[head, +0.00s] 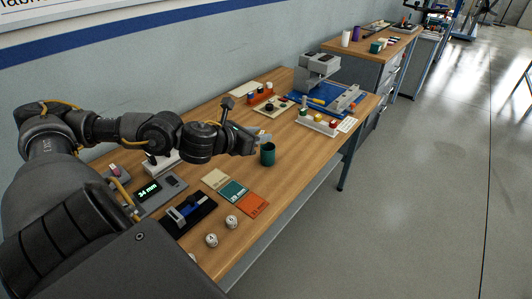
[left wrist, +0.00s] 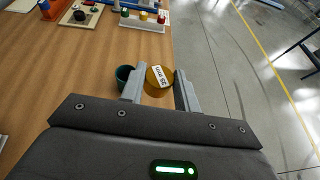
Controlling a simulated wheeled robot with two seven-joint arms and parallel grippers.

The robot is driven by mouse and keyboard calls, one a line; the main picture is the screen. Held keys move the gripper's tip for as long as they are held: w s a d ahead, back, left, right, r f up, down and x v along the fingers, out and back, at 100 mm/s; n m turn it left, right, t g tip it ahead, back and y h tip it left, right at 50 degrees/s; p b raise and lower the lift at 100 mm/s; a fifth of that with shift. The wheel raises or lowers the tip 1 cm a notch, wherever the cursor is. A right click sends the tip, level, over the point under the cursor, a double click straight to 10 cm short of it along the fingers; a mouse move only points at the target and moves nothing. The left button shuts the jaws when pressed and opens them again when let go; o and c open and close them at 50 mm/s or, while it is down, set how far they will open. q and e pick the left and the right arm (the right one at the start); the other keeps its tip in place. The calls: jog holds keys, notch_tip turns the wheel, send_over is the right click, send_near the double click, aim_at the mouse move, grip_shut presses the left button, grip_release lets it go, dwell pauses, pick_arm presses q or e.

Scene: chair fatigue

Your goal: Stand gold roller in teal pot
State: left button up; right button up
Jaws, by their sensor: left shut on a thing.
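The gold roller (left wrist: 158,82) is held between the two fingers of my left gripper (left wrist: 160,90), with a white size label on the end facing the wrist camera. My left gripper (head: 262,137) also shows in the head view, above the table close to the teal pot; the roller cannot be made out clearly there. The teal pot (head: 267,155) stands upright on the table just below the gripper. In the left wrist view the pot (left wrist: 122,76) is partly hidden behind the left finger, beside the roller. My right gripper is in neither view.
Cream, teal and orange cards (head: 233,190) lie nearer on the wooden table (head: 285,185). A black tray (head: 189,212) with a blue-and-silver tool and white knobs (head: 231,221) lie in front. Farther back are a blue mat with a grey machine (head: 317,70) and a peg block (head: 317,123).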

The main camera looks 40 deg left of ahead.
pick_arm(q)
jog(key=w+a+f, duration=0.1)
jog(key=w+f, duration=0.1)
jog(key=w, duration=0.1)
jog(key=w+a+f+p, duration=0.1)
jog(key=w+a+f, duration=0.1)
jog(key=f, duration=0.1)
jog(key=w+a+f+p, duration=0.1)
jog(key=w+a+f, duration=0.1)
jog(key=w, duration=0.1)
jog(key=shift+w+a+f, duration=0.1)
jog(key=shift+w+f, duration=0.05)
jog(key=shift+w, duration=0.2)
jog(key=f, duration=0.1)
jog(key=f+p, duration=0.1)
jog(key=f, duration=0.1)
jog(key=w+f, duration=0.1)
jog(key=shift+a+f, duration=0.3)
jog(key=shift+a, duration=0.05)
